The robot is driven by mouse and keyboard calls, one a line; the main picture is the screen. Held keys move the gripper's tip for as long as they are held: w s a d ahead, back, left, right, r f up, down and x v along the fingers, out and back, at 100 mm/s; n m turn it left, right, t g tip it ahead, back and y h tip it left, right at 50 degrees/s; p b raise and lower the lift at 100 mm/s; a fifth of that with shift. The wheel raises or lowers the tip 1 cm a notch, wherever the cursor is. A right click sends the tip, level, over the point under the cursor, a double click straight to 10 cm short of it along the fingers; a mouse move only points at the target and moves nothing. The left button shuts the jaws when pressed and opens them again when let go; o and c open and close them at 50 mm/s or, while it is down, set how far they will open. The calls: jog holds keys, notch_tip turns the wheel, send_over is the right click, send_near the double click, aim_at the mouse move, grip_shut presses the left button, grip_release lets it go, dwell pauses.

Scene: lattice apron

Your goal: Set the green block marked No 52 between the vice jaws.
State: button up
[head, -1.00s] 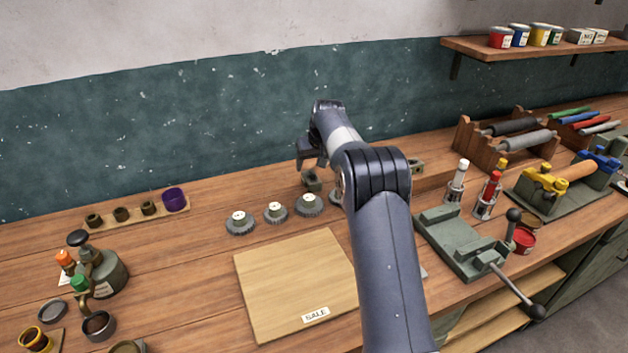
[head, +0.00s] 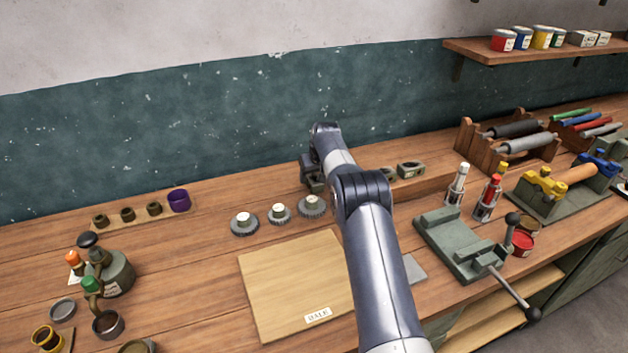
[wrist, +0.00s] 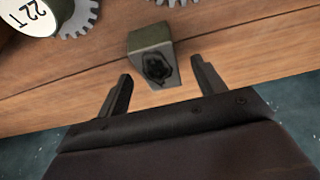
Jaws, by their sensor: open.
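A small grey-green block (wrist: 152,52) with a dark patch on its near face stands on the bench just beyond my fingertips in the wrist view. In the head view this block (head: 315,186) is partly hidden by my arm. No marking can be read on it. My gripper (wrist: 165,88) is open and empty, its fingers either side of the gap in front of the block. In the head view my gripper (head: 308,168) is close above the block, partly hidden. The green-grey vice (head: 459,243) stands at the right, its jaws apart and nothing seen between them.
Several toothed gears (head: 279,213) lie left of the block; one gear (wrist: 75,15) reads 22 T. Another small block (head: 411,170) stands right of my arm. A wooden board (head: 290,285) lies in front.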

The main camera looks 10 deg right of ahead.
jog(key=shift+p+x, duration=0.3)
jog(key=shift+x, duration=0.9)
jog(key=shift+c, duration=0.2)
grip_shut()
jog(key=shift+w+r, duration=0.1)
